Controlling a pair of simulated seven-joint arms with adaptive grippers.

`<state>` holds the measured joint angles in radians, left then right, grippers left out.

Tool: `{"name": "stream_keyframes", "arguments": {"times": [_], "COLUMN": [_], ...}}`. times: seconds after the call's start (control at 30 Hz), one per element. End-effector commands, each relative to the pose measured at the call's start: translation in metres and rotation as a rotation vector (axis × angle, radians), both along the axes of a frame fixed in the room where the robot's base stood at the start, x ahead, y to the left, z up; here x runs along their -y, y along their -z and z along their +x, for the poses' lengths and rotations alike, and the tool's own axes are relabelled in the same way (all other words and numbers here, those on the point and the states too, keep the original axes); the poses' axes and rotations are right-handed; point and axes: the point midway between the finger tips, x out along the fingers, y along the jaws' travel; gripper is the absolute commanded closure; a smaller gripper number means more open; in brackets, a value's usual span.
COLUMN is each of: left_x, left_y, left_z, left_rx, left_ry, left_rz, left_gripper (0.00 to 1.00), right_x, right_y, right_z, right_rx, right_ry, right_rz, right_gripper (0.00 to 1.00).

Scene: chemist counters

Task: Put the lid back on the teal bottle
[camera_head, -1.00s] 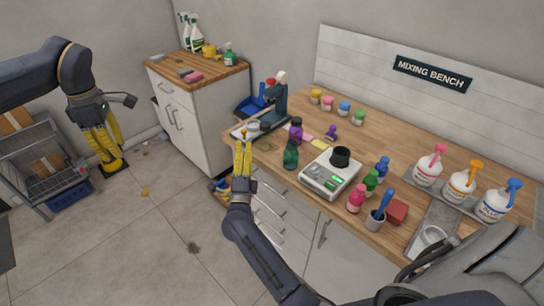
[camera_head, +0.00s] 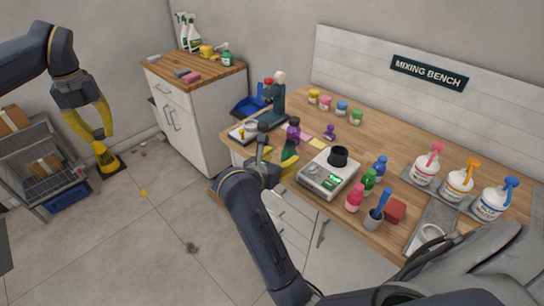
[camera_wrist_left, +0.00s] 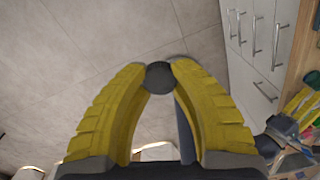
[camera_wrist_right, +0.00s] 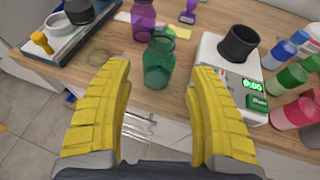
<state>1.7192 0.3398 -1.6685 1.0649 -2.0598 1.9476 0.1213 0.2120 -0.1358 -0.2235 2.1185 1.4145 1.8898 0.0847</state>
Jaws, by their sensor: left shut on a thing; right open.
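The teal bottle (camera_wrist_right: 158,60) stands upright on the wooden counter, its neck open and uncapped. In the right wrist view my open right gripper (camera_wrist_right: 160,70) has one finger on each side, just short of the bottle. In the head view the right gripper (camera_head: 275,158) is at the counter's front edge and largely covers the bottle. My left gripper (camera_wrist_left: 159,74) is shut on a round dark grey lid (camera_wrist_left: 159,77), held by the fingertips over the floor. In the head view the left gripper (camera_head: 99,132) is far left, away from the counter.
Right of the bottle is a white scale (camera_wrist_right: 232,75) with a black cup (camera_wrist_right: 239,43). A purple bottle (camera_wrist_right: 144,18) stands behind, and a tray (camera_wrist_right: 68,40) with a yellow-handled item lies left.

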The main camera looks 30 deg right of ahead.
Motion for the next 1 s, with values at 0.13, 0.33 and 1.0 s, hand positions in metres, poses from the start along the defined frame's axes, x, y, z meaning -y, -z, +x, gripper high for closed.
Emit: {"name": "stream_keyframes", "arguments": {"times": [0.13, 0.33, 1.0], "left_x": [-0.001, -0.001, -0.001], "left_y": [0.000, 0.000, 0.000], "left_z": [0.000, 0.000, 0.000], "left_rx": [0.000, 0.000, 0.000], "left_ry": [-0.032, -0.034, -0.032], "left_rz": [0.000, 0.000, 0.000], "left_gripper": [0.84, 0.84, 0.84], "right_x": [-0.001, -0.001, 0.018], "right_y": [0.003, 0.003, 0.012], "right_z": [-0.001, -0.001, 0.013], "right_rx": [0.000, 0.000, 0.000], "right_ry": [0.001, 0.001, 0.001], "right_rz": [0.018, 0.018, 0.017], "right_gripper": [0.42, 0.42, 0.42]}}
